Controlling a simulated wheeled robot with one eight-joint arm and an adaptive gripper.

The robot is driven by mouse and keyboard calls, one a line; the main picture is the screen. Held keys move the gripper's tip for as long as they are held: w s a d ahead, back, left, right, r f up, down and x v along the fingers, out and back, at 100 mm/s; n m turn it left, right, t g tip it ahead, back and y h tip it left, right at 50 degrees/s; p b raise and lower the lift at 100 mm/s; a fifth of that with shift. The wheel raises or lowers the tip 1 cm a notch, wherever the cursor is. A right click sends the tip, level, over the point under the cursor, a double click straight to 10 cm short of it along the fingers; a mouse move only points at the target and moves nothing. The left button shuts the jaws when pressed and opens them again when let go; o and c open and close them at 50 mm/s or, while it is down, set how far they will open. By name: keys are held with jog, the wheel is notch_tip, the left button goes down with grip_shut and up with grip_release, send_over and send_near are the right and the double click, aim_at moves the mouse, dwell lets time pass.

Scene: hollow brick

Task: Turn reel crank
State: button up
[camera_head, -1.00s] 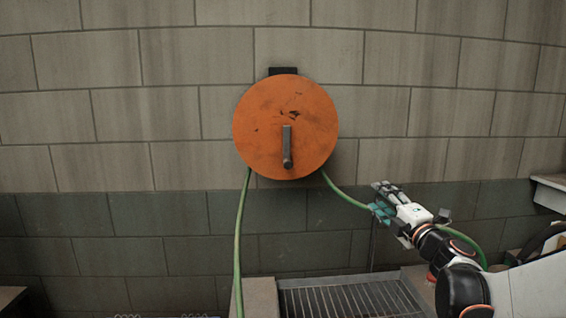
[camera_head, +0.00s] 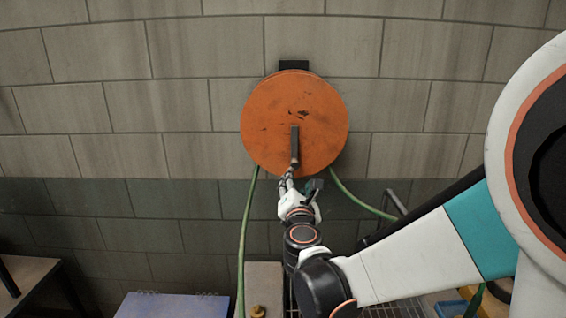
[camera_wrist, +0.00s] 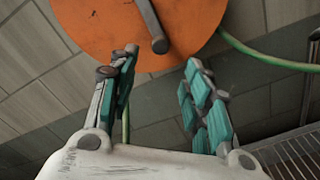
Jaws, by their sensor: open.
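The orange round reel (camera_head: 270,122) is mounted on the block wall and has dark scuffs on its face. Its dark grey crank (camera_head: 295,143) points down from the middle, with the knob at the lower end. My gripper (camera_head: 288,177) is just below the crank's knob in the head view. In the wrist view my gripper (camera_wrist: 160,75) has its teal-padded fingers spread apart with nothing between them. The crank (camera_wrist: 151,25) shows ahead of and between the fingertips, apart from them, in front of the reel (camera_wrist: 95,22).
A green hose (camera_head: 243,235) hangs from the reel's lower left, and another stretch (camera_head: 358,203) runs off to the lower right. A blue board (camera_head: 172,305) and a pale ledge (camera_head: 263,275) are below. A brown table (camera_head: 25,280) stands at left. The wall beside the reel is clear.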

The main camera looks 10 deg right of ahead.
aim_at(295, 167)
jog(key=w+d, duration=0.1)
jog(key=w, duration=0.7)
jog(key=w+d, duration=0.1)
jog(key=w, duration=0.3)
jog(key=shift+w+d, duration=0.2)
jog(key=shift+d, duration=0.1)
grip_shut()
